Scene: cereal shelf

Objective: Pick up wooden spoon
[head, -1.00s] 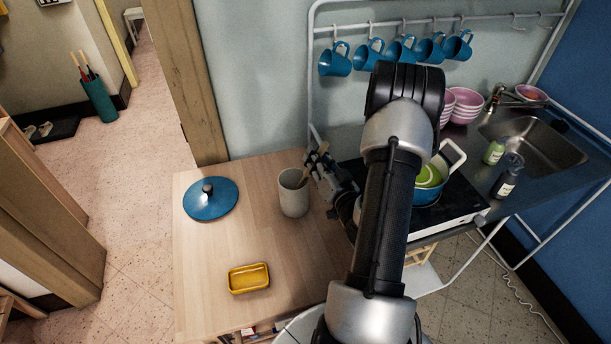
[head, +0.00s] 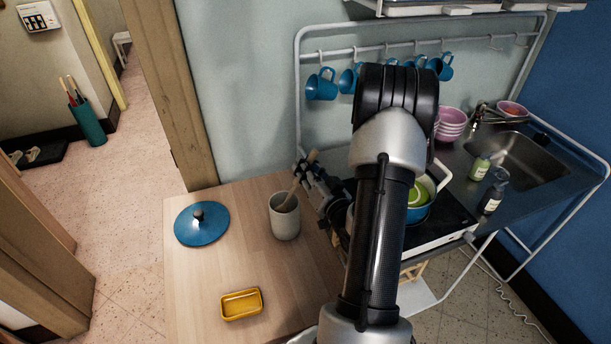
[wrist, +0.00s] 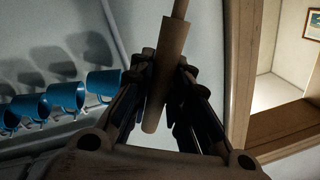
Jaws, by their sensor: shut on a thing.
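The wooden spoon (head: 298,180) stands tilted, its lower part inside the off-white crock (head: 285,222) on the wooden table. My gripper (head: 308,172) is beside the upper part of the spoon, above and to the right of the crock. In the wrist view my gripper (wrist: 158,90) is shut on the spoon's handle (wrist: 165,80), which passes between the two fingers. The spoon's lower end is hidden in the crock in the head view.
A blue lid (head: 202,226) and a yellow dish (head: 241,304) lie on the table (head: 200,285). A blue pot (head: 417,213) stands on the stove to the right. Blue mugs (head: 321,85) hang on a rail behind. The table's left part is mostly clear.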

